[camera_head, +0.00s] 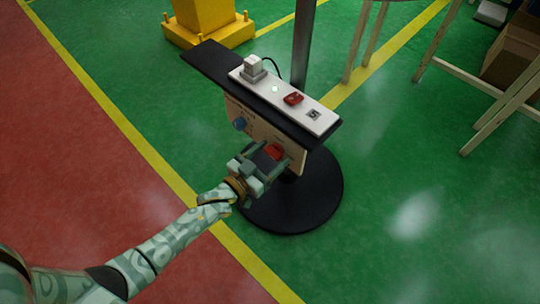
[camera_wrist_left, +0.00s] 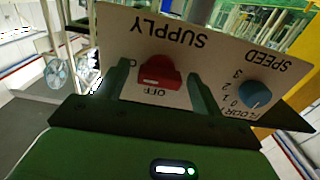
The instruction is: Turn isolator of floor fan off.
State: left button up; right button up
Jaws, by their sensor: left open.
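The floor fan's control panel (camera_head: 237,106) hangs below a black shelf on a stand. The red isolator knob (camera_head: 274,152) is on its right part. In the left wrist view the red knob (camera_wrist_left: 160,73) sits under the word SUPPLY, with OFF printed close by; which mark it points at is unclear. My left gripper (camera_head: 268,161) is at the panel front, open. Its two green fingers (camera_wrist_left: 160,88) stand on either side of the red knob, with gaps visible. A blue SPEED knob (camera_head: 239,123) is beside it, also in the left wrist view (camera_wrist_left: 255,94). My right gripper is not visible.
A white power strip (camera_head: 326,119) on the black shelf (camera_head: 212,63) carries a plug (camera_head: 253,66), a lit green lamp and a red switch (camera_head: 293,99). The stand has a round black base (camera_head: 300,212). A yellow post (camera_head: 205,20) and wooden-legged tables (camera_head: 490,100) stand behind.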

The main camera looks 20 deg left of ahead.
pick_arm(q)
jog(key=c, duration=1)
